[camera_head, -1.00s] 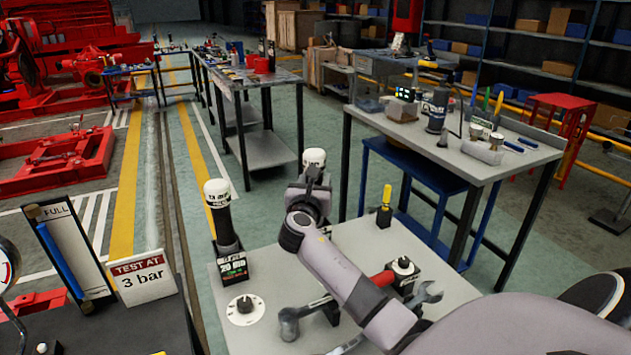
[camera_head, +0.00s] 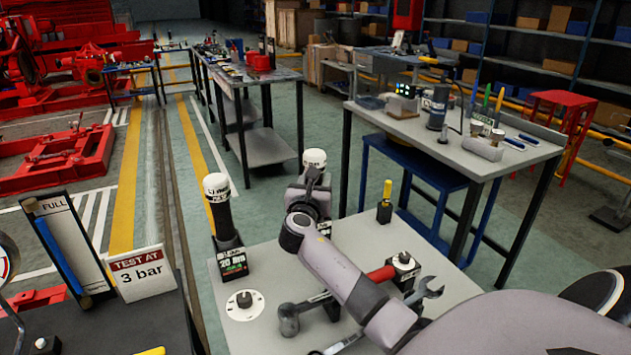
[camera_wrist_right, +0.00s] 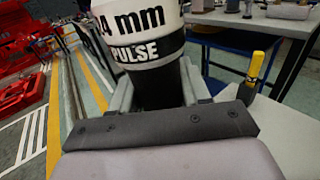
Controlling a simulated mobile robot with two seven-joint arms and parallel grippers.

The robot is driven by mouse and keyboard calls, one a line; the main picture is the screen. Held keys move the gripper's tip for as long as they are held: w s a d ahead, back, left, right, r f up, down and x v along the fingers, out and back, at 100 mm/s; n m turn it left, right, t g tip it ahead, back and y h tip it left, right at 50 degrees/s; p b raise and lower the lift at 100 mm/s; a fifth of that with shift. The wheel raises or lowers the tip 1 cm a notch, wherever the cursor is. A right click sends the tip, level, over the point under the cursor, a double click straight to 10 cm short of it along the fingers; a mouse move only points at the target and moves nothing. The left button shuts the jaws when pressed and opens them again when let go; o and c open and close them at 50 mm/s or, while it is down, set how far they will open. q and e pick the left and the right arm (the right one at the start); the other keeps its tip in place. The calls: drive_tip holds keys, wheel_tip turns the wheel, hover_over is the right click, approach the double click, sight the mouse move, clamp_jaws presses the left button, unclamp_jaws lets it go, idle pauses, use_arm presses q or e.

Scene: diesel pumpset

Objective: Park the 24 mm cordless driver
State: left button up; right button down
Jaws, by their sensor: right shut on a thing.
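The 24 mm cordless driver, with a white top marked "24 mm PULSE" and a black body, is held upright in my right gripper. Its white band fills the upper middle of the right wrist view (camera_wrist_right: 140,25), and its white cap shows in the head view (camera_head: 314,157). My right gripper (camera_head: 312,190) is shut around the dark body, beyond the grey bench top. My arm hides the driver's lower part. A second white-capped driver (camera_head: 217,200) stands at the left in a black holder (camera_head: 232,262) labelled 20 mm. My left gripper is not in view.
The grey bench (camera_head: 265,335) carries a round white dial plate (camera_head: 244,304), a grey socket tool (camera_head: 289,318), a red-handled tool (camera_head: 382,274), a wrench (camera_head: 431,288) and a yellow-handled tool (camera_head: 386,200). A "TEST AT 3 bar" sign (camera_head: 139,272) stands left. A cluttered table (camera_head: 425,135) stands behind.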

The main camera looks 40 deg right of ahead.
drive_tip(key=shift+f, duration=0.15)
drive_tip(key=shift+c, duration=2.3)
unclamp_jaws()
drive_tip(key=shift+f, duration=0.2)
drive_tip(key=v, duration=0.7)
drive_tip(key=shift+r, duration=0.2)
